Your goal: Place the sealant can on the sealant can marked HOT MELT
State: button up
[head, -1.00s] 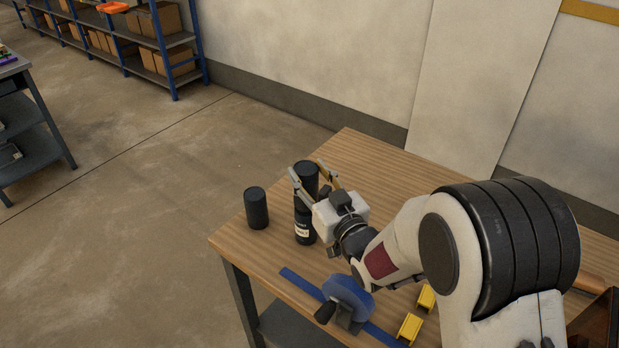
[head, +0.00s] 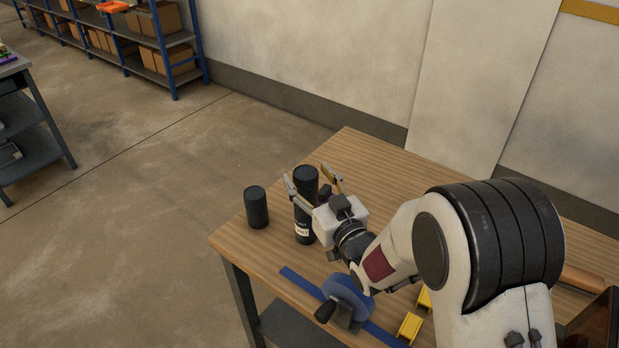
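A dark can (head: 305,182) appears to stand upright on top of a black can with a white label (head: 302,230). The label's print is too small to read. My gripper (head: 306,177) is open, with one finger on each side of the upper can. A gap shows between the can and the right finger; the left finger is very close to it, and I cannot tell if it touches. The gripper body hides part of both cans' right side. Another dark can (head: 256,208) stands alone to the left on the wooden table (head: 375,160).
A blue tape-dispenser-like object (head: 347,296) and a blue strip (head: 300,283) lie at the table's front. Yellow blocks (head: 409,327) sit beside them. A brown box (head: 598,322) is at the right. The back of the table is clear.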

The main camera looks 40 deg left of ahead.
jog(key=shift+r, duration=0.2)
jog(key=shift+v, duration=1.15)
jog(key=v, duration=0.2)
jog(key=shift+s+d, duration=0.15)
jog(key=shift+d, duration=0.25)
notch_tip(320, 180, up, 7)
jog(key=shift+a, duration=0.1)
